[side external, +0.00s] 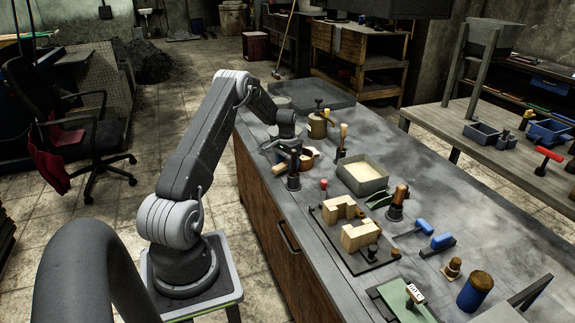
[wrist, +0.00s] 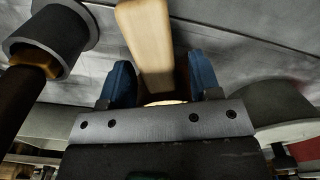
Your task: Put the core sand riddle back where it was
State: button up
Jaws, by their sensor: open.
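My gripper (wrist: 163,88) is open in the wrist view, its two blue-padded fingers apart on either side of a pale wooden handle (wrist: 148,40). I cannot tell whether they touch it. In the side view my gripper (side external: 291,165) is low over the left side of the bench, among small tools. A round brown-rimmed piece (side external: 307,157) beside it is partly hidden by my wrist.
A sand-filled box (side external: 377,187) and a wooden-handled tool (side external: 342,140) stand to the right. Two wooden blocks (side external: 362,236) sit on a dark board in front. A brown pot (side external: 318,126) stands behind. In the wrist view a dark cup (wrist: 52,38) is close at left.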

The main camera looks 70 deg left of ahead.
aim_at(287, 162)
notch_tip(287, 162, up, 11)
jog(key=d+r+m+t+y, duration=0.1)
jog(key=d+r, duration=0.7)
jog(key=d, duration=0.5)
jog(key=d+r+m+t, duration=0.1)
jog(key=d+r, duration=0.8)
jog(key=d, duration=0.3)
jog(key=s+d+m+t+h, duration=0.1)
jog(key=s+d+m+t, duration=0.1)
jog(key=s+d, duration=1.5)
jog(key=d+t, duration=0.1)
jog(key=d, duration=0.2)
jog(key=shift+s+d+m, duration=0.2)
jog(key=shift+s+m, duration=0.1)
